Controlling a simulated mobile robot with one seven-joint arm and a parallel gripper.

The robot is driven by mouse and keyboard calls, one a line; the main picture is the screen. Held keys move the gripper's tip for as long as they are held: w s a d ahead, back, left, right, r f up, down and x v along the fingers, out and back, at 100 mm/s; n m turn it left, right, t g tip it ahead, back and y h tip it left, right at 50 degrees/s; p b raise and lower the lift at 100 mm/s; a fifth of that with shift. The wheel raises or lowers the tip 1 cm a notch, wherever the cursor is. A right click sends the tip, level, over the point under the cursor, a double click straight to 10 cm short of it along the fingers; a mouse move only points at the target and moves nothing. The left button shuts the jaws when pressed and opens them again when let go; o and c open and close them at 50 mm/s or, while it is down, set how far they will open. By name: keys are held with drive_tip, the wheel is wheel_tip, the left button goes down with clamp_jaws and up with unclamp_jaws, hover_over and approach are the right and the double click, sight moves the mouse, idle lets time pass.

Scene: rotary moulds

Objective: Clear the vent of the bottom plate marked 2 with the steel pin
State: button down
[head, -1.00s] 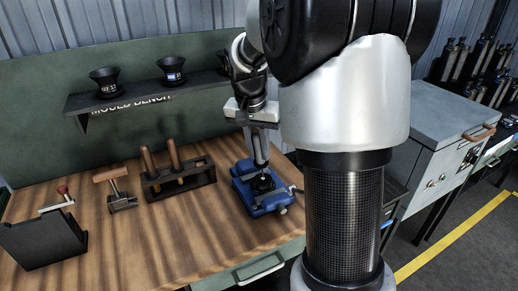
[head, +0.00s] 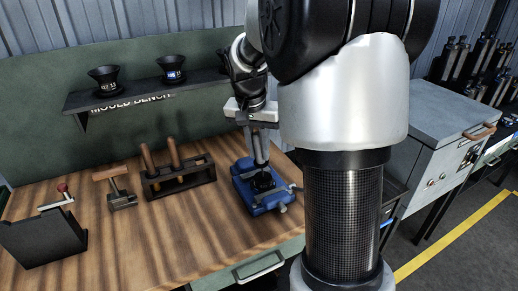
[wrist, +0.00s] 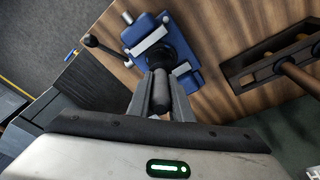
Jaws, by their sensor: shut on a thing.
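My gripper (head: 261,162) points down over the blue vise (head: 279,197) on the wooden bench. In the wrist view my gripper (wrist: 160,92) is shut on a dark cylindrical handle, which I take to be the steel pin (wrist: 160,97). The blue vise (wrist: 141,30) lies just beyond the fingertips. A dark round part (wrist: 183,67), perhaps the bottom plate, sits in the vise between its jaws. It shows only partly in the head view (head: 262,183). The pin's tip, the vent and any number 2 mark are hidden or too small to read.
A dark rack (head: 205,174) with wooden-handled tools stands left of the vise. Further left are a wooden T-handled tool (head: 112,174) and a dark box (head: 42,238). Black cups (head: 104,78) sit on the shelf above. A grey cabinet (head: 435,110) stands right. Bare bench lies in front.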

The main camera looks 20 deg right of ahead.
drive_tip(key=shift+f, duration=0.1)
idle(0.3)
drive_tip(key=shift+w+d+p+v, duration=0.1)
drive_tip(key=shift+d+p+v, duration=0.1)
drive_tip(key=shift+p+v, duration=0.85)
drive_tip(key=shift+w+d+p+v, duration=0.2)
drive_tip(key=shift+p+v, duration=0.6)
drive_tip(key=shift+v, duration=0.5)
drive_tip(key=shift+w+d+p+v, duration=0.1)
drive_tip(key=shift+d+p+v, duration=0.1)
drive_tip(key=shift+p+v, duration=0.85)
drive_tip(key=shift+r, duration=0.2)
